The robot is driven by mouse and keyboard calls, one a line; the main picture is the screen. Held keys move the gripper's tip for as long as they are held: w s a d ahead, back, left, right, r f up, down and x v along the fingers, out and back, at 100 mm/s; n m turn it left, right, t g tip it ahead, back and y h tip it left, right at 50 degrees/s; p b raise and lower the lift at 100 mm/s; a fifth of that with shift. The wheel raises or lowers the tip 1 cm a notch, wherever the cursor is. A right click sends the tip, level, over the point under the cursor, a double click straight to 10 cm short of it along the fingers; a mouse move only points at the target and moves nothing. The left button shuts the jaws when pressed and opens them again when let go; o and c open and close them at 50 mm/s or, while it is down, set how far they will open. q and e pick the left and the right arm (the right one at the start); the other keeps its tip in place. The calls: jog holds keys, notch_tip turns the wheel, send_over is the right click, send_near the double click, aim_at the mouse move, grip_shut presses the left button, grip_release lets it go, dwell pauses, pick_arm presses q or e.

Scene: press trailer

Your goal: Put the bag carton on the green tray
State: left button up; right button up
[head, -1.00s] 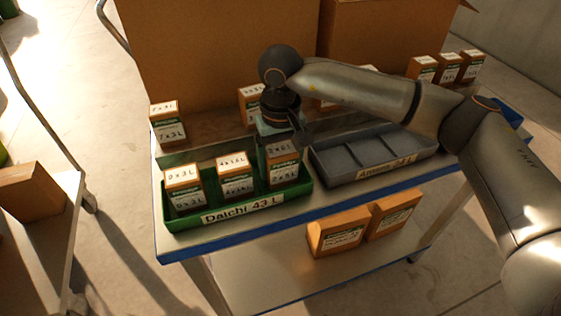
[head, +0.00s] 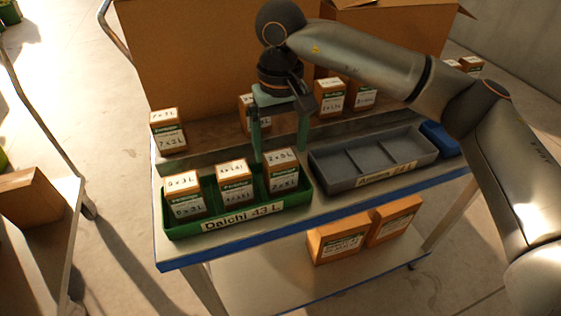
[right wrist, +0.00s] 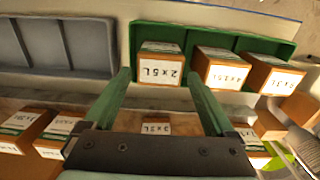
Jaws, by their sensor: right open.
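The green tray (head: 238,226), labelled "Daichi 43 L", lies at the front left of the trolley top. Its three compartments each hold an upright bag carton: a left one (head: 185,197), a middle one (head: 235,184) and a right one marked 2 x 5 L (head: 282,172). My right gripper (head: 280,150) is open and empty, just above and behind the right carton. In the right wrist view the 2 x 5 L carton (right wrist: 158,68) stands beyond the spread fingertips, apart from them. My left gripper is out of view.
A grey tray (head: 375,173) with empty compartments lies right of the green one. Several cartons stand behind, including one at the left (head: 168,132) and one (head: 330,97) near large boxes. Two cartons (head: 338,238) sit on the lower shelf. A blue object (head: 439,139) lies at the right.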

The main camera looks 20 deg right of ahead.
jog(key=shift+r, duration=2.4)
